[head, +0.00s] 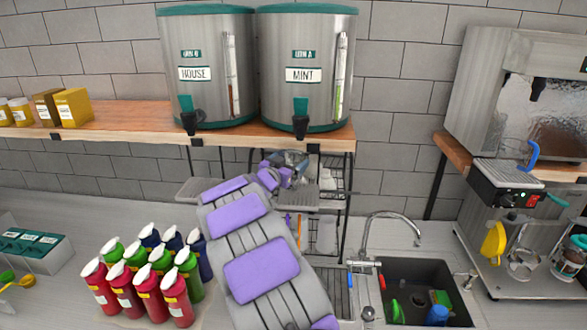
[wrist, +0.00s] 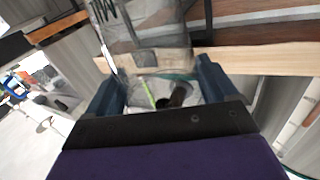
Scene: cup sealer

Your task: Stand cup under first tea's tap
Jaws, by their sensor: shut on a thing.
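My gripper (wrist: 155,85) is shut on a clear plastic cup (wrist: 140,30) in the wrist view; dark markings show on its side. In the head view my gripper (head: 284,170) is below the wooden shelf, under the Mint dispenser, and the cup is hard to make out there. The House tea dispenser (head: 210,95) stands on the shelf at left, with its black tap (head: 191,121) overhanging the front edge. The Mint dispenser (head: 302,95) stands beside it, with its own tap (head: 300,122). The cup is not under the House tap.
A drip tray (head: 205,190) sits below the House tap, left of my arm. The wooden shelf (head: 130,120) runs above. Several syrup bottles (head: 145,280) crowd the counter left of my arm. A sink (head: 425,290) and faucet (head: 385,215) lie right.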

